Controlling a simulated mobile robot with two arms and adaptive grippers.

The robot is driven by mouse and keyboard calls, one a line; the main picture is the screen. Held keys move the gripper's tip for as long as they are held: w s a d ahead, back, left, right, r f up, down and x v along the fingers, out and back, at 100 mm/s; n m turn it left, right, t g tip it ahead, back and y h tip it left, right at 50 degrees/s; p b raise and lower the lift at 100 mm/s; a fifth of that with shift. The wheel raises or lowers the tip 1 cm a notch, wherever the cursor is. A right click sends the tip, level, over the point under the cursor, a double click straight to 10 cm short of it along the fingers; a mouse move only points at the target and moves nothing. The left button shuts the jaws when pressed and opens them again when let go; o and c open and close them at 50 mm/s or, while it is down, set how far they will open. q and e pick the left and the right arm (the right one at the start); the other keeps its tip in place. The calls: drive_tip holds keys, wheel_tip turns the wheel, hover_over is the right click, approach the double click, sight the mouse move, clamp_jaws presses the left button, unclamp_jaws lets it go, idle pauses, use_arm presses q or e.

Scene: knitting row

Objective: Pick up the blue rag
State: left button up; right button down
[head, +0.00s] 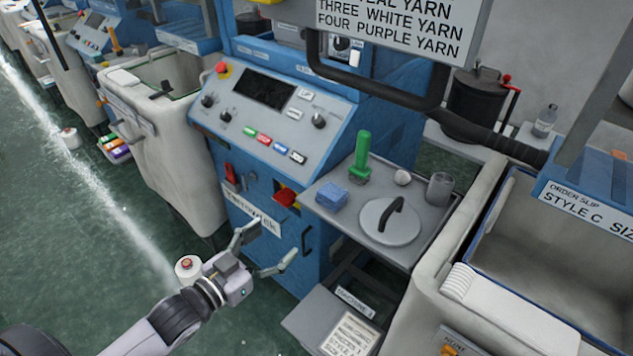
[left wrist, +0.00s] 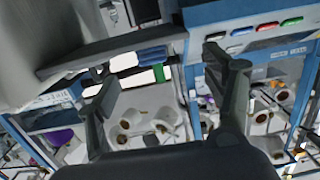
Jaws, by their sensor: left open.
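The blue rag (head: 331,196) lies as a small folded block on the left front part of the grey side shelf (head: 350,232). In the left wrist view, which looks upside down, the blue rag (left wrist: 153,55) shows just past the shelf's edge, between my fingers. My left gripper (head: 274,238) is open and empty, in front of the blue machine, lower than the shelf and left of the rag. Its two spread fingers also frame the left wrist view (left wrist: 162,62). My right gripper is in neither view.
On the shelf, a green-handled brush (head: 361,158) stands behind the rag; a round grey lid (head: 391,222) and a metal cup (head: 440,187) are to the right. The control panel (head: 268,112) rises behind my gripper. A yarn cone (head: 187,267) is near my left wrist.

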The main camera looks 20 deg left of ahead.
sight(324, 198)
use_arm(q)
drive_tip(key=shift+h, duration=0.4)
drive_tip(key=w+d+r, duration=0.1)
drive_tip(key=w, duration=0.2)
drive_tip(key=w+d+r+p, duration=0.1)
drive_tip(key=w+d, duration=0.1)
drive_tip(key=w, duration=0.1)
drive_tip(key=w+d+r+p, duration=0.1)
drive_tip(key=w+d, duration=0.1)
drive_tip(key=w, duration=0.2)
drive_tip(key=shift+w+d+f, duration=0.1)
drive_tip(key=shift+w+d, duration=0.05)
drive_tip(key=shift+w, duration=0.4)
drive_tip(key=p+x, duration=0.1)
drive_tip(key=x, duration=0.4)
drive_tip(key=shift+d, duration=0.25)
drive_tip(key=shift+c, duration=0.4)
drive_tip(key=c, duration=1)
